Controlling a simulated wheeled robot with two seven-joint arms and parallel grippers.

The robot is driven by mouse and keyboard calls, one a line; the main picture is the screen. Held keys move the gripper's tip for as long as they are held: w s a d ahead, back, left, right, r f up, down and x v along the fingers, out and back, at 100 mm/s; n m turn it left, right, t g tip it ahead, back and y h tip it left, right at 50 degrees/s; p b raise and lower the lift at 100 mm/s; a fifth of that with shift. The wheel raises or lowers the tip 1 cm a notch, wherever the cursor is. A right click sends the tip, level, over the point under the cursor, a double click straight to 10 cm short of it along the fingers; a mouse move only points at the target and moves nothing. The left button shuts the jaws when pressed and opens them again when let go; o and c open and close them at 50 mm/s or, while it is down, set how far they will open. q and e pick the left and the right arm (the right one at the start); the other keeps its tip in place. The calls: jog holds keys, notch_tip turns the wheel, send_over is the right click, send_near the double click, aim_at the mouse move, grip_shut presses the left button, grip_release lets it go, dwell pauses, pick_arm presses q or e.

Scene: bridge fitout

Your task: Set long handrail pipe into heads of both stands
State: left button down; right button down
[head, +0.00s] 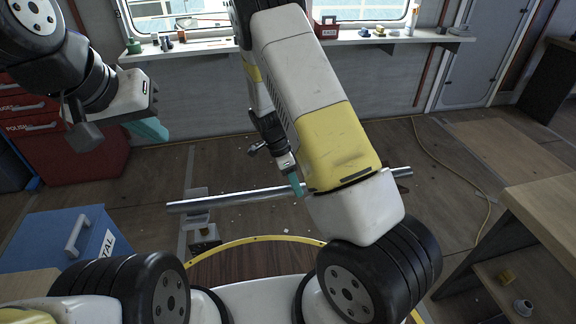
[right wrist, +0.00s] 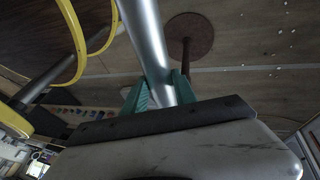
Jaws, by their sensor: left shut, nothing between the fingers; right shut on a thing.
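The long handrail pipe (head: 240,196) is a shiny grey tube lying nearly level across the middle of the head view, its right end slightly higher in the picture. My right gripper (head: 297,186) is shut on it near mid-length; the right wrist view shows the pipe (right wrist: 147,42) between its teal fingers (right wrist: 158,92). A grey stand (head: 197,193) is at the pipe's left part; I cannot tell whether the pipe sits in its head. My right arm covers part of the pipe, and no second stand shows clearly in the head view. My left gripper (head: 150,130) is shut and empty at upper left, away from the pipe.
A blue cabinet (head: 60,235) stands at lower left, and red drawers (head: 60,155) behind it. A wooden workbench (head: 545,205) is at right. A round brown base with a post (right wrist: 190,38) shows in the right wrist view. A yellow cable (head: 455,165) lies on the floor.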

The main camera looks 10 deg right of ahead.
jog(key=shift+f, duration=0.3)
jog(key=shift+f, duration=0.4)
jog(key=shift+f, duration=0.1)
dwell(0.4)
jog(key=c, duration=0.9)
grip_release()
jog(key=v, duration=0.7)
jog(key=shift+r, duration=0.3)
